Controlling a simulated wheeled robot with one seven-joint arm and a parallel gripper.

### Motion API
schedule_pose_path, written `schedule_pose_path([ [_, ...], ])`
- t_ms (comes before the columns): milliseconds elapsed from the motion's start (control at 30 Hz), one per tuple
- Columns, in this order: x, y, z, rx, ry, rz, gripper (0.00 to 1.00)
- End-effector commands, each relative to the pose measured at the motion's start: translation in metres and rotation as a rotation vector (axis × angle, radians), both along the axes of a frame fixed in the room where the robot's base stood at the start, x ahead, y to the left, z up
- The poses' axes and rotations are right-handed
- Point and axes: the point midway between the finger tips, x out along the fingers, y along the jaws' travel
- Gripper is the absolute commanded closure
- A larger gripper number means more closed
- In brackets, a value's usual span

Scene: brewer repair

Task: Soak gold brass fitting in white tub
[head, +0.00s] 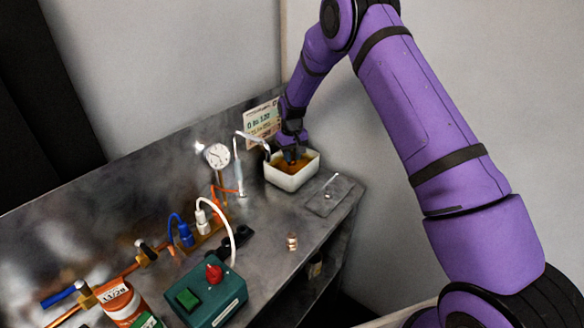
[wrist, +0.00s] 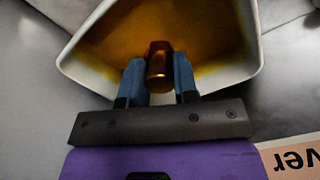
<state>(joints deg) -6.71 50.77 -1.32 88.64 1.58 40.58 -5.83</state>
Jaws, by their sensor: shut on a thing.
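The white tub (head: 291,179) stands at the far right part of the metal bench and holds amber-brown liquid. In the wrist view the tub (wrist: 250,42) fills the upper part, and the liquid spreads over its floor. My gripper (head: 292,160) reaches down into the tub from above. In the wrist view the two blue fingers of my gripper (wrist: 160,80) are shut on the gold brass fitting (wrist: 159,66), which is inside the tub's outline. I cannot tell how deep the fitting sits in the liquid. In the head view my gripper hides it.
A pressure gauge (head: 217,155) and tubing stand left of the tub. A printed card (head: 262,122) leans behind it. A small plate (head: 328,195) lies right of it. A small fitting (head: 292,241), a green switch box (head: 206,292) and copper pipework (head: 125,270) are nearer.

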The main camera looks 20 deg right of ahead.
Motion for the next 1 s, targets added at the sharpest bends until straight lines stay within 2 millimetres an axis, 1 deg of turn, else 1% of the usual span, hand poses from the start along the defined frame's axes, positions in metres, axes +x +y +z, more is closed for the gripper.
schedule_pose_path([
  [800,0.0,0.0,0.057,0.0,-0.002,0.0,0.97],
  [1000,0.0,0.0,0.066,0.0,-0.001,0.0,0.97],
])
